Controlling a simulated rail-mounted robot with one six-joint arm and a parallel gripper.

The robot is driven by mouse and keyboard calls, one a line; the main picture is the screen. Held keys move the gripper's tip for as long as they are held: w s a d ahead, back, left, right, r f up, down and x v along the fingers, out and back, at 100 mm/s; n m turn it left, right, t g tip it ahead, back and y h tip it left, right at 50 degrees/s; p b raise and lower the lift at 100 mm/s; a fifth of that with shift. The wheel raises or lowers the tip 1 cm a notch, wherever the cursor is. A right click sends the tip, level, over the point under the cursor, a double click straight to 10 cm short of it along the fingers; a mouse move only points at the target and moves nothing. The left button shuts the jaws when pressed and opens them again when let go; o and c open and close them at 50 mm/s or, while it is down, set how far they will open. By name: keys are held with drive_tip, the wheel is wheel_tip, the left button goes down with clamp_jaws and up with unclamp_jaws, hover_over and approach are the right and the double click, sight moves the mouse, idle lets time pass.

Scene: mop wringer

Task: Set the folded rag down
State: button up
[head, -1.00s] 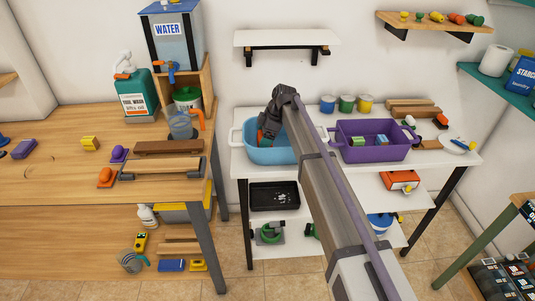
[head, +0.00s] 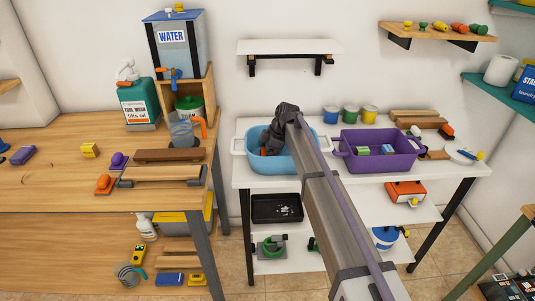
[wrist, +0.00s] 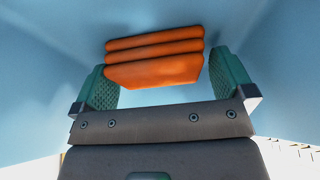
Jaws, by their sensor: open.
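The folded rag is an orange stack of layers (wrist: 155,58) in the wrist view. It lies inside the light blue tub (head: 288,165), against pale blue walls that fill the wrist view. My gripper (wrist: 166,76) is open, with one green ribbed finger to the left of the rag and one to the right. In the head view my gripper (head: 268,147) is down in the tub, and my arm hides part of the tub's right side.
The tub stands on a white table (head: 240,179). A purple bin (head: 378,163) holding sponges stands to its right. Several small paint pots (head: 350,113) stand behind. A wooden bench (head: 60,185) is on the left, and a white shelf (head: 290,46) hangs above.

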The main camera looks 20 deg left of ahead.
drive_tip(key=p+v, duration=1.1)
drive_tip(key=v, duration=0.1)
drive_tip(key=shift+d, duration=0.1)
drive_tip(key=s+d+m+h, duration=0.2)
drive_tip(key=s+d+m, duration=0.9)
drive_tip(key=s+d, duration=0.4)
drive_tip(key=s+d+f+m+t+h, duration=0.1)
drive_tip(key=s+d+m, duration=1)
drive_tip(key=d, duration=1.4)
drive_tip(key=s+h, duration=0.1)
drive_tip(key=s, duration=0.4)
drive_tip(key=shift+t, duration=0.3)
